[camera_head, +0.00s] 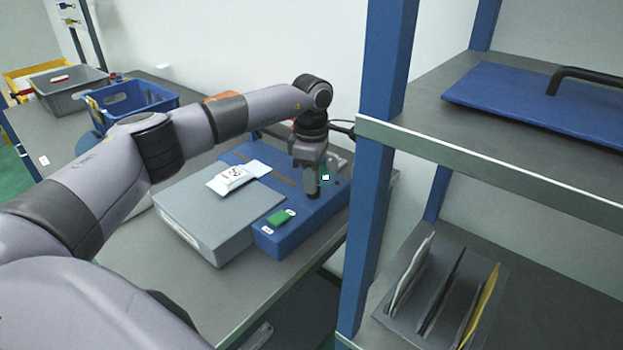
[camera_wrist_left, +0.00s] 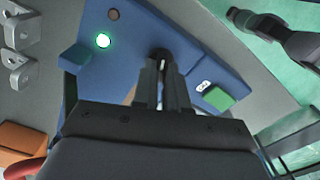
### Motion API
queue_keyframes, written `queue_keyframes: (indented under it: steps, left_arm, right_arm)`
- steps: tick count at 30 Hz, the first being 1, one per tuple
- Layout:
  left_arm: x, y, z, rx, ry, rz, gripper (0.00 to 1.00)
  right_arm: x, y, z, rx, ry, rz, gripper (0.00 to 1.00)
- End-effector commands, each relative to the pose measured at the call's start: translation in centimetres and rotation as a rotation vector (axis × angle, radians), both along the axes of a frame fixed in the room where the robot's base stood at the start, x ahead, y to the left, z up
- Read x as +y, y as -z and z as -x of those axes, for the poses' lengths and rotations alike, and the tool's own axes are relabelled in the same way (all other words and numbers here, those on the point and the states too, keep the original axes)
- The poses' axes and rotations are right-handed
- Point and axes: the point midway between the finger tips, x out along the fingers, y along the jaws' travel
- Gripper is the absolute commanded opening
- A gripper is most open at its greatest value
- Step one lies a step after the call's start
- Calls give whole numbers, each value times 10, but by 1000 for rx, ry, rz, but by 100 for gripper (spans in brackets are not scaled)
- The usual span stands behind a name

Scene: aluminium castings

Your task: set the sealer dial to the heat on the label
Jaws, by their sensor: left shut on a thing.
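The sealer is a blue body (camera_head: 322,208) with a grey plate (camera_head: 190,215) at its left, and its blue body fills the middle of the left wrist view (camera_wrist_left: 135,65). A white pouch with a label (camera_head: 236,175) lies on the plate; the printed number is small and I cannot read it surely. My left gripper (camera_head: 311,194) points down onto the sealer's right part. In the left wrist view its fingers (camera_wrist_left: 165,78) are shut on the dark dial (camera_wrist_left: 160,53), which they mostly hide. I cannot read the dial's setting. My right gripper is not in view.
A lit green-white lamp (camera_wrist_left: 103,40) and a green block (camera_head: 280,216) are on the sealer. A blue shelf post (camera_head: 374,150) stands close at the right. A blue crate (camera_head: 128,103) and grey bin (camera_head: 68,88) stand at the back left.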

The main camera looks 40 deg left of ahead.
Motion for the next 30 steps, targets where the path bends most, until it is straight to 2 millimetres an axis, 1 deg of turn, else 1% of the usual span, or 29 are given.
queue_keyframes:
  steps: [17,18,19,20,27,30]
  left_arm:
    - [0,-2,-1,-6,33,2,0]
    - [0,-2,-1,-6,33,2,26]
    - [-1,-2,-1,-5,33,3,36]
    - [0,-2,-1,-5,32,2,38]
    - [0,-1,-1,-3,31,1,38]
    - [0,-5,-1,-3,30,1,38]
  right_arm:
    - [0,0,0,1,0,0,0]
    - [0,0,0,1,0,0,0]
    - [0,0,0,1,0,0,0]
    - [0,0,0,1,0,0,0]
    - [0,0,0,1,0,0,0]
    - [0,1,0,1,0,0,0]
